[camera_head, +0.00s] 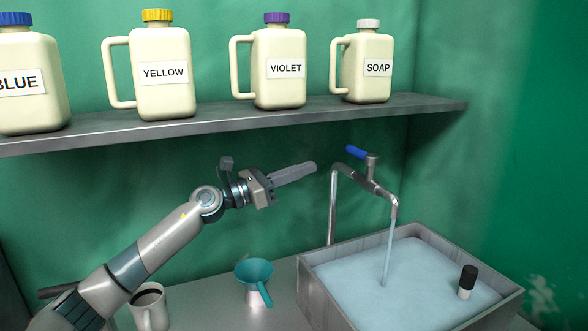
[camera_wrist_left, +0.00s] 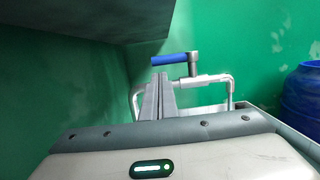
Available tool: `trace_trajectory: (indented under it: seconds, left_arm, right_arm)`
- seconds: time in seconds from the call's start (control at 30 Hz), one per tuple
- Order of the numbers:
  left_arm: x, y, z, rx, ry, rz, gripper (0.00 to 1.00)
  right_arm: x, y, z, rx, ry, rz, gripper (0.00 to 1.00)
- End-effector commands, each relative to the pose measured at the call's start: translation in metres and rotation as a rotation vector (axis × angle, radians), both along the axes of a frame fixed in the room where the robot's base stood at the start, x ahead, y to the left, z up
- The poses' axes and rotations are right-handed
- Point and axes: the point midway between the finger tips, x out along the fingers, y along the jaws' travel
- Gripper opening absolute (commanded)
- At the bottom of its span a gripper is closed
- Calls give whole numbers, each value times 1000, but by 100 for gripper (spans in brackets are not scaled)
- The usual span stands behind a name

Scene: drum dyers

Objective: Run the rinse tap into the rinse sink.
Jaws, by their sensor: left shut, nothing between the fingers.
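The rinse tap (camera_head: 373,180) is a bent metal pipe with a blue lever handle (camera_head: 356,153) on top. A stream of water (camera_head: 388,255) runs from its spout into the grey rinse sink (camera_head: 326,300), which holds pale blue water. My left gripper (camera_head: 314,166) is shut and empty, a little left of the blue handle and apart from it. In the left wrist view the shut fingers (camera_wrist_left: 158,97) point toward the tap, with the blue handle (camera_wrist_left: 170,59) just above and beyond the tips. My right gripper is not in view.
A shelf (camera_head: 250,118) above carries jugs labelled BLUE (camera_head: 28,90), YELLOW (camera_head: 165,80), VIOLET (camera_head: 280,75) and SOAP (camera_head: 370,75). A teal funnel (camera_head: 254,273) and a pale mug (camera_head: 150,312) stand on the counter. A black-and-white cylinder (camera_head: 467,282) is in the sink.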

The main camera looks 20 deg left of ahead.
Motion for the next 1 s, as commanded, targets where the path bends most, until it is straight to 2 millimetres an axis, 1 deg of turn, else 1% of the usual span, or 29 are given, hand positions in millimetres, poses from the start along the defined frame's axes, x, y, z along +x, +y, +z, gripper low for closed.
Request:
trace_trajectory:
  seconds: [0.03, 0.07, 0.1, 0.3, 0.5, 0.7, 1.0]
  left_arm:
    - [5, -6, 6, -1, -2, -1, 0]
    - [7, -8, 6, -1, -1, -1, 0]
    - [13, -14, 9, -1, 0, -1, 0]
    - [38, -39, 16, -3, 0, -2, 0]
    - [57, -58, 19, -1, 1, -1, 0]
    - [67, -67, 20, 1, 1, -1, 0]
    - [68, -69, 19, 2, 0, -1, 0]
  right_arm:
    - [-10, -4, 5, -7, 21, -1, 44]
    - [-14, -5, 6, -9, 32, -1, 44]
    - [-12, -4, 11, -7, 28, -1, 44]
    - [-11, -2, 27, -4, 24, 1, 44]
    - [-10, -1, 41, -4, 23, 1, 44]
    - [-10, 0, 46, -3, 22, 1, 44]
    - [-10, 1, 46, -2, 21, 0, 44]
